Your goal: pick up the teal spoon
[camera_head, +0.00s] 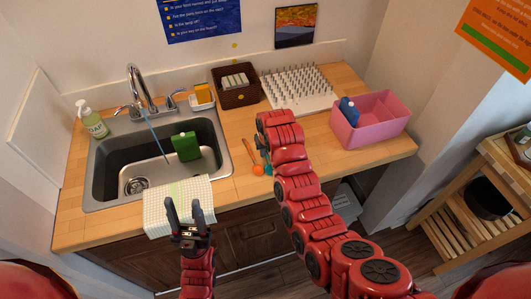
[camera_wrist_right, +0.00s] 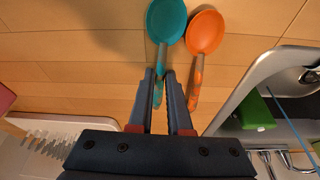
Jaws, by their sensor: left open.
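The teal spoon (camera_wrist_right: 165,22) lies on the wooden counter, bowl away from my right gripper in the right wrist view. It also shows in the head view (camera_head: 268,169), partly hidden by my right arm. My right gripper (camera_wrist_right: 161,75) is at its handle. The handle shows between the two narrowly spaced fingers; whether they touch it is unclear. An orange spoon (camera_wrist_right: 205,32) lies beside it, outside the fingers, and also shows in the head view (camera_head: 257,170). My left gripper (camera_head: 190,212) is open and empty in front of the counter, near the checkered towel.
The sink (camera_head: 105,160) with a green sponge-like item (camera_head: 186,146) is left of the spoons. A spiked white rack (camera_head: 325,103), brown basket (camera_head: 226,98) and pink bin (camera_head: 385,128) stand behind and right. The towel (camera_head: 165,210) hangs over the front edge.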

